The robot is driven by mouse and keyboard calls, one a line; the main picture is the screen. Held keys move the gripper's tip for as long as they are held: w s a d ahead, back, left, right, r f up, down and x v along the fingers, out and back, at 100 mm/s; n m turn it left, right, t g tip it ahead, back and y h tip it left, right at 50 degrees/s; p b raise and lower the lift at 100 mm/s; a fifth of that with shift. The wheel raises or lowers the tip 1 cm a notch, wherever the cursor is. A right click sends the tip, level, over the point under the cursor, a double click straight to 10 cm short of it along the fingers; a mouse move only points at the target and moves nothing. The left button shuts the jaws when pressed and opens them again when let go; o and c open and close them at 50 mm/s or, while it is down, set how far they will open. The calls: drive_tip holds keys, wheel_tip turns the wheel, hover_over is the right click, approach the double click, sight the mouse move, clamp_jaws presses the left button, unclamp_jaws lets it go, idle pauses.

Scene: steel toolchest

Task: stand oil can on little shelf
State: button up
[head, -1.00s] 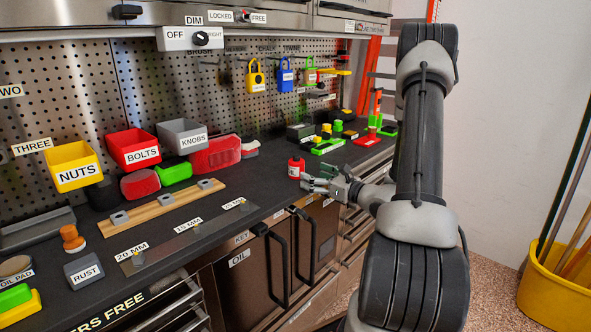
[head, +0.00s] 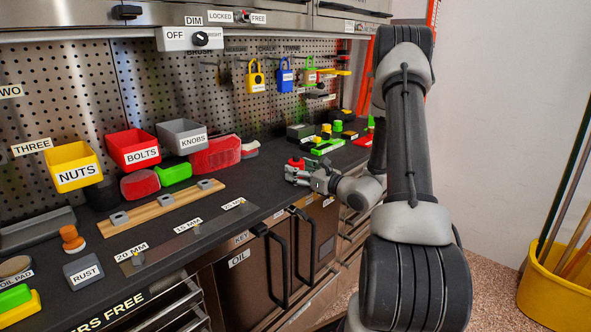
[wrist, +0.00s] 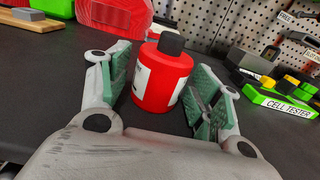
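The oil can is a small red bottle with a black cap and a white label; it stands upright on the dark worktop. In the wrist view the can (wrist: 162,82) is between the two fingers of my gripper (wrist: 163,72), which are open with a gap visible on each side. In the head view the can (head: 296,162) is near the worktop's front edge, its lower part hidden behind my gripper (head: 294,175). I cannot make out for certain which thing is the little shelf.
A green cell tester (wrist: 281,104) and small black and yellow items lie right of the can. A red block (wrist: 112,14) is behind it on the left. Padlocks (head: 285,75) hang on the pegboard (head: 170,80).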

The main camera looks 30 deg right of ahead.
sight(301, 162)
drive_tip(key=c, duration=0.8)
drive_tip(key=shift+o, duration=0.2)
drive_tip(key=shift+r, duration=2)
drive_tip(key=shift+r, duration=0.1)
drive_tip(key=shift+d+h, duration=0.15)
drive_tip(key=shift+h, duration=0.15)
drive_tip(key=shift+m+h, duration=0.3)
drive_tip(key=shift+m, duration=0.2)
drive_tip(key=a, duration=1.2)
drive_tip(key=shift+s+a, duration=0.2)
drive_tip(key=shift+a, duration=0.2)
drive_tip(key=shift+d, duration=0.1)
